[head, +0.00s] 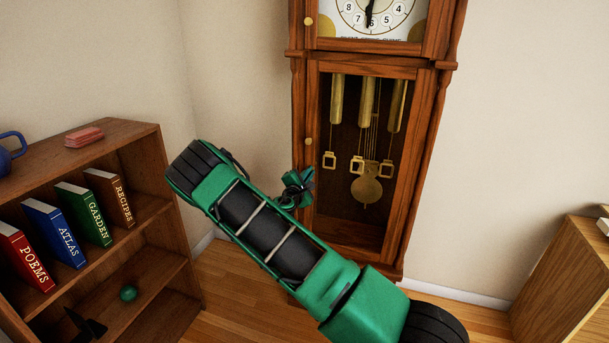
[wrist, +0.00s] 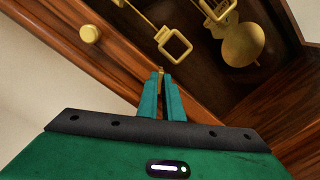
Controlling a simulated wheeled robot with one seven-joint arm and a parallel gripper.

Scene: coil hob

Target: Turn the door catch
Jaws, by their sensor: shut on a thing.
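The tall wooden clock (head: 425,165) stands against the wall, with a glass-fronted lower door (head: 355,250) showing weights and a pendulum. In the wrist view my gripper (wrist: 161,78) has its two green fingers closed together at the door's wooden edge. A small brass piece, apparently the door catch (wrist: 161,69), shows between the fingertips; most of it is hidden. In the head view my gripper (head: 302,184) is at the left edge of the lower door, and the catch is hidden behind it. The lower door looks closed.
A round brass knob (head: 307,141) sits above my gripper on the door's left edge; it also shows in the wrist view (wrist: 90,33). A bookshelf (head: 150,150) with several books stands at left. A wooden cabinet (head: 565,275) stands at right.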

